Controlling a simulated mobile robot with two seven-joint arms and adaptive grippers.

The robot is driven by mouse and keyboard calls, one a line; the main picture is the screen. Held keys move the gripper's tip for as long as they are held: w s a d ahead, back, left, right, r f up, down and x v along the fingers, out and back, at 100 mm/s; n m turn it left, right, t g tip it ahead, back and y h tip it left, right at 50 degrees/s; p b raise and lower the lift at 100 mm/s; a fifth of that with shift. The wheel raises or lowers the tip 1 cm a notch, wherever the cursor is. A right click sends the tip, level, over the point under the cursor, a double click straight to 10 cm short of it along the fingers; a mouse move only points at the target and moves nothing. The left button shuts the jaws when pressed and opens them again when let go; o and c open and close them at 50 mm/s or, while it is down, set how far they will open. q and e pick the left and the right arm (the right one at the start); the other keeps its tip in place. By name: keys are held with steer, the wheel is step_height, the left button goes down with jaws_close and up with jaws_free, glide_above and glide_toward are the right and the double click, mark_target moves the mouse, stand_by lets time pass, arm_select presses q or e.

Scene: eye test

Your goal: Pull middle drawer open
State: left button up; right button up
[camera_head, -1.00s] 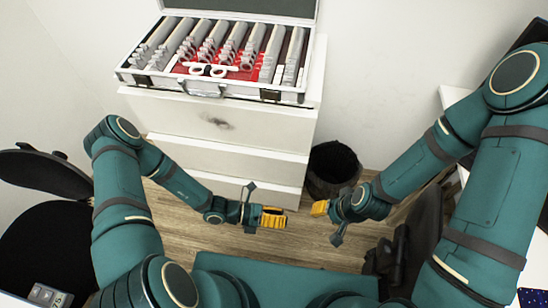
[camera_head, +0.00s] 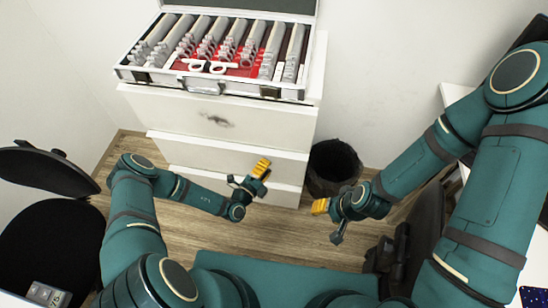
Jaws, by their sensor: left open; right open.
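A white drawer cabinet (camera_head: 262,115) stands against the back wall with three drawer fronts, all looking shut. Its middle drawer (camera_head: 215,153) is a plain white front below the top drawer (camera_head: 190,112). My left gripper (camera_head: 261,168) is open and empty, with yellow fingertips pointing up toward the right part of the middle drawer front. It overlaps the front in the picture; I cannot tell whether it touches. My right gripper (camera_head: 320,206) is open and empty, to the right of the cabinet, apart from it.
An open case (camera_head: 140,72) of lens tools sits on the cabinet top. A dark bin (camera_head: 333,166) stands right of the cabinet. Black chairs are at the left (camera_head: 40,225) and lower right (camera_head: 405,240). Wooden floor (camera_head: 270,228) is clear before the cabinet.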

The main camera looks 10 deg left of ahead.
mark_target(274, 156)
arm_select(q)
steer(key=b+x, duration=0.1)
steer(key=x, duration=0.4)
steer(key=shift+w+d, duration=0.2)
steer(key=shift+w, duration=0.05)
steer(key=shift+o, duration=0.3)
jaws_close()
